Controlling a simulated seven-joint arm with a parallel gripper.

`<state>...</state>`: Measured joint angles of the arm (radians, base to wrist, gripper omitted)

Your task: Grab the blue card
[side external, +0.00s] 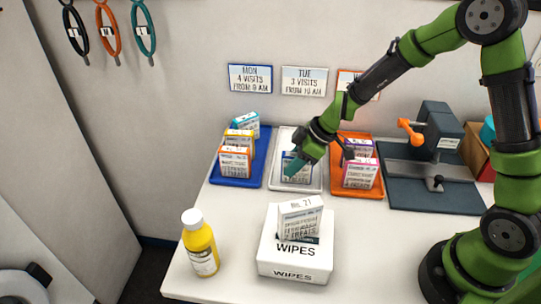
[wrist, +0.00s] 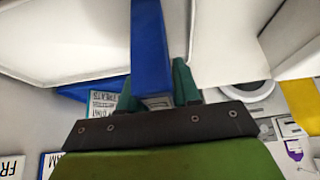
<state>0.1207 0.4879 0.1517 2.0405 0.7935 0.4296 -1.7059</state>
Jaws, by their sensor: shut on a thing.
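The blue card (side external: 300,174), white with printed text and a blue top band, stands in the white tray (side external: 313,186). My gripper (side external: 294,164) is shut on it from above, its teal fingertips covering part of the card. In the wrist view, a blue strip of the card (wrist: 149,40) runs down between the two teal fingertips (wrist: 157,88). Whether the card's lower edge touches the tray cannot be told.
A blue tray (side external: 223,180) with several cards is on the left. An orange tray (side external: 366,192) with cards is close on the right. A white wipes box (side external: 295,262) holding a card and a yellow bottle (side external: 200,245) stand in front.

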